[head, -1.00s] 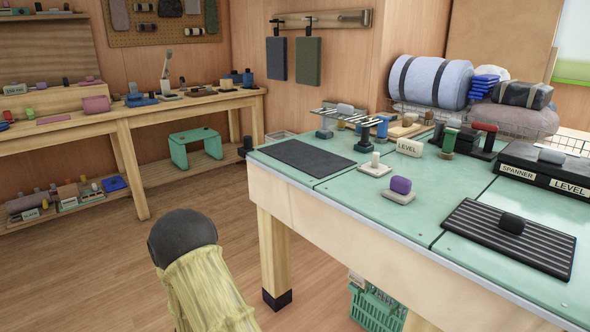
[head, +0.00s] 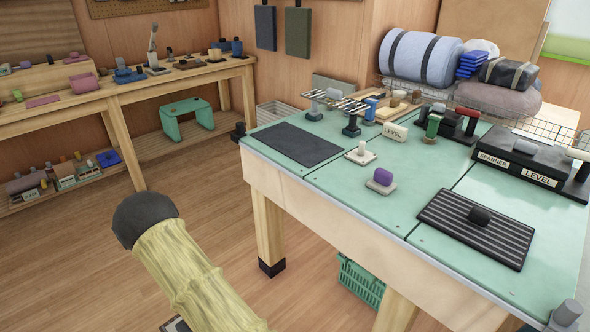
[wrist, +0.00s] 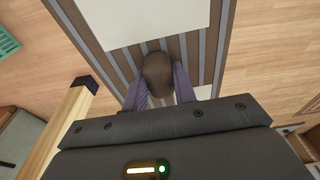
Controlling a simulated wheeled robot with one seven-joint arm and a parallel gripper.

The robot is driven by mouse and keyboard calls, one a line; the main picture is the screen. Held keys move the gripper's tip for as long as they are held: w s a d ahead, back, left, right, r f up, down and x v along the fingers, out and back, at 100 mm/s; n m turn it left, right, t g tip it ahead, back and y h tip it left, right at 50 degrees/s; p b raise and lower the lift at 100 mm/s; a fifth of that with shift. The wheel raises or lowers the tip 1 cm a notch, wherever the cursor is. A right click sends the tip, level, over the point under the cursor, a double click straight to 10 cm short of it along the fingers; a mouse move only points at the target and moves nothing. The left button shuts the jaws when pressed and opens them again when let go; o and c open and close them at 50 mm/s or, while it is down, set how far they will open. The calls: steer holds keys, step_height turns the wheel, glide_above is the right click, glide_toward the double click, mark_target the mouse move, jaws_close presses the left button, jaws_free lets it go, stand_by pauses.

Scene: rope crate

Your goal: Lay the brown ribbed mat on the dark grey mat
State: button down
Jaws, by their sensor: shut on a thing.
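The brown ribbed mat (wrist: 207,62) shows in the wrist view, with brown and grey stripes and a dark brown knob (wrist: 158,73). My gripper (wrist: 159,86) is shut on this knob, one finger on each side, and holds the mat above the wooden floor. The dark grey mat (head: 293,145) lies flat and bare on the left end of the green-topped table (head: 333,182) in the head view. My gripper is out of the head view, below its lower edge. My gripper's body hides part of the held mat.
A black ribbed mat (head: 450,222) with a knob lies at the table's front right. A purple-knobbed block (head: 382,180) and a white-knobbed block (head: 361,154) stand right of the dark grey mat. A table leg (head: 267,225) and green basket (head: 360,282) are below.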

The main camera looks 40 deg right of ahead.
steer(key=s+d+r+p, duration=0.1)
steer(key=s+r+p, duration=0.2)
steer(key=r+p, duration=1.4)
steer(key=p, duration=1.1)
steer(key=shift+r+m, duration=0.3)
steer(key=shift+r, duration=0.05)
